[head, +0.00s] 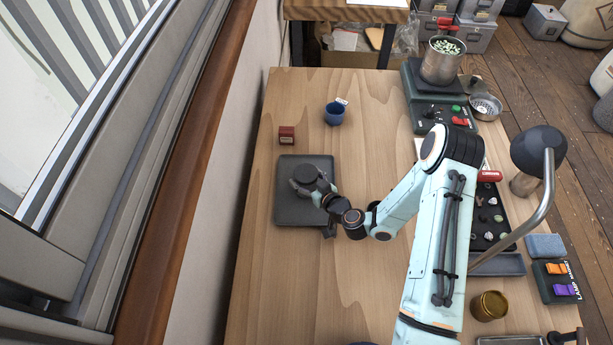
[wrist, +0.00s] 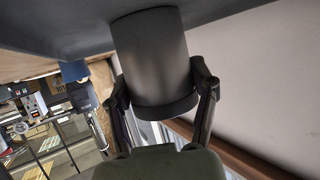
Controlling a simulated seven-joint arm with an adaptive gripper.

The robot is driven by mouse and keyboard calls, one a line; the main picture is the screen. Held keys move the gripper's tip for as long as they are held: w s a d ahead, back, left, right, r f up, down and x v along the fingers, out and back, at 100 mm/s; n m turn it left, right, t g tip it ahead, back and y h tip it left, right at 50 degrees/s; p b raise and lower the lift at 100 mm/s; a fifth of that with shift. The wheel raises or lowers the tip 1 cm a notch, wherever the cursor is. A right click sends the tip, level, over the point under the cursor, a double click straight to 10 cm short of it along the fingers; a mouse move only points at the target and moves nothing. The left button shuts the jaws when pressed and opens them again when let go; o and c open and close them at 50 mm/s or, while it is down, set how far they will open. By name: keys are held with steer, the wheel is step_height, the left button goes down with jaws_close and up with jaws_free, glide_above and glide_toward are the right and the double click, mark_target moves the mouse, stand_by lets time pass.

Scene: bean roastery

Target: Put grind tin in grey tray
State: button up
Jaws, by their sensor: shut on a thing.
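The grind tin, a dark grey cylinder (head: 305,172), is held between the fingers of my gripper (head: 311,185). It also shows in the wrist view (wrist: 153,60), with a finger on each side of it. The grey tray (head: 291,212) lies flat on the left of the table, and the tin is over its upper middle, inside the rim as seen from above. In the wrist view the tray's dark surface (wrist: 60,25) meets the tin's far end. I cannot tell whether the tin rests on it or hangs just above.
A small red box (head: 287,135) and a blue cup (head: 335,114) stand beyond the tray. A scale with a metal pot (head: 441,62) is at the back right. A lamp (head: 538,148) and a dark sample tray (head: 487,215) are on the right. The near left tabletop is clear.

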mark_target(313, 183)
steer(key=o, duration=1.2)
steer(key=shift+r, duration=0.1)
steer(key=v, duration=0.4)
steer(key=shift+s+d+r, duration=0.1)
steer(key=shift+s+d, duration=0.15)
step_height(313, 183, up, 7)
steer(key=shift+s+r, duration=0.15)
steer(key=s+a+r+n+g+y, duration=0.1)
steer(key=s+a+r+n+g, duration=0.1)
steer(key=s+a+r+g, duration=0.15)
steer(key=s+d+r+m+g+h, duration=0.2)
steer(key=s+d+r, duration=0.1)
steer(key=s, duration=0.4)
steer(key=s+d+r+m+g+h, duration=0.2)
steer(key=s+d+m+g+h, duration=0.1)
steer(key=s, duration=0.5)
steer(key=s+d+r+m+g+h, duration=0.2)
steer(key=s+d, duration=0.3)
steer(key=s, duration=0.3)
steer(key=shift+s+d+r+m+g+h, duration=0.15)
steer(key=shift+r+m+g+h, duration=0.25)
steer(key=shift+r, duration=0.45)
